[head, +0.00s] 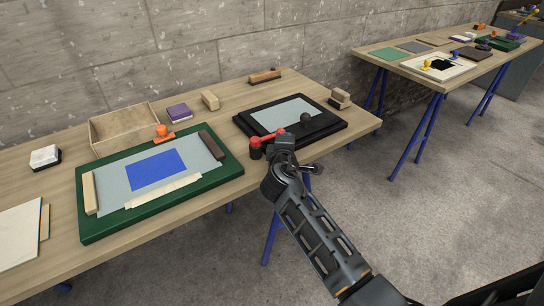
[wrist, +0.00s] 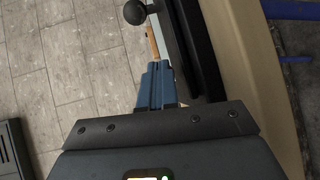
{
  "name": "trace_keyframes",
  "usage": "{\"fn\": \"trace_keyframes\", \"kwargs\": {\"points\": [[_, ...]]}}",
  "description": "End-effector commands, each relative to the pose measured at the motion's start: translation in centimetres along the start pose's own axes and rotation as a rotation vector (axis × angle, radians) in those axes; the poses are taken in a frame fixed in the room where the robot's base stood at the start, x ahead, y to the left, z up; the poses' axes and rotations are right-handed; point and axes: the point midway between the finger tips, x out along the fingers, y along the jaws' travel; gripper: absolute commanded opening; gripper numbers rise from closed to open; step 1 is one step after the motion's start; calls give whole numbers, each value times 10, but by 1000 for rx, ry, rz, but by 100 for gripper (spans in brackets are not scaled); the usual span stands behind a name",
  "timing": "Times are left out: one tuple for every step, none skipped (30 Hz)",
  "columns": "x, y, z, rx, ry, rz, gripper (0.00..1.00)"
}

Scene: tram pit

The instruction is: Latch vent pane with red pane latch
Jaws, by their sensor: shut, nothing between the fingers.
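A green frame (head: 90,226) with a blue rectangle lies left of the black frame. An orange-handled stamp (head: 162,131), an open wooden tray (head: 97,138) and wooden blocks (head: 210,100) stand behind. A second table (head: 408,70) is at right. Floor in front is clear.

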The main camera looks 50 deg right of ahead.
Motion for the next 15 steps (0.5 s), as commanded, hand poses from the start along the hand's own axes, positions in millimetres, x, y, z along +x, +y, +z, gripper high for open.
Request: {"fn": "trace_keyframes", "kwargs": {"points": [[3, 0, 0, 0, -2, 0, 0], [4, 0, 0, 0, -2, 0, 0], [5, 0, 0, 0, -2, 0, 0], [6, 0, 0, -1, -2, 0, 0], [7, 0, 0, -1, -2, -1, 0], [8, 1, 0, -1, -2, -1, 0], [9, 1, -1, -1, -2, -1, 0], [9, 1, -1, 0, -2, -1, 0], [10, 1, -1, 0, -2, 0, 0], [10, 1, -1, 0, -2, 0, 0], [11, 2, -1, 0, -2, 0, 0], [11, 2, -1, 1, -2, 0, 0], [11, 2, -1, 1, -2, 0, 0], [12, 2, -1, 1, -2, 0, 0], [12, 2, -1, 2, -2, 0, 0]]}}
